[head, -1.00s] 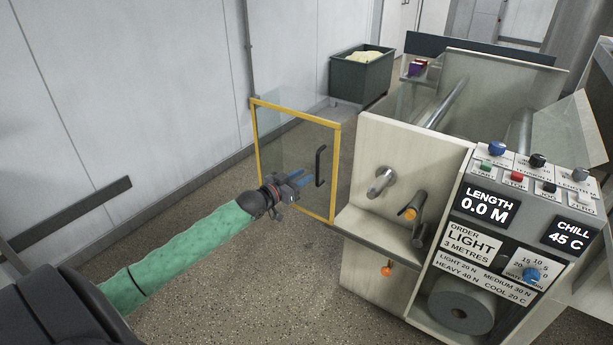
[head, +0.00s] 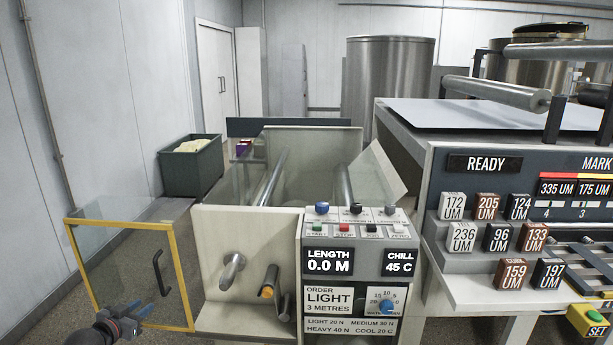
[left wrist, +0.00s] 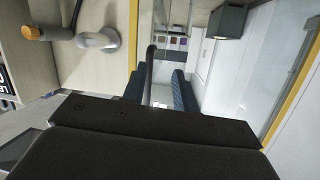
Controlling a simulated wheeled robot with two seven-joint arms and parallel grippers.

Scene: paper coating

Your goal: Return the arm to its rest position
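My left gripper (head: 140,311) is at the bottom left of the head view, in front of the yellow-framed clear door (head: 178,288). Its blue fingers are a little left of and below the black door handle (head: 162,275). In the left wrist view the fingers (left wrist: 160,88) are apart, and the dark handle bar (left wrist: 151,72) shows between them; I cannot tell whether they touch it. Only the end of my left arm shows in the head view. My right gripper is not in view.
The control panel (head: 357,241) reads LENGTH 0.0 M and CHILL 45 C. A coating machine (head: 480,163) with marked blocks stands at the right. A green bin (head: 190,172) stands behind the door. A metal knob (head: 231,270) projects from the panel beside the door.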

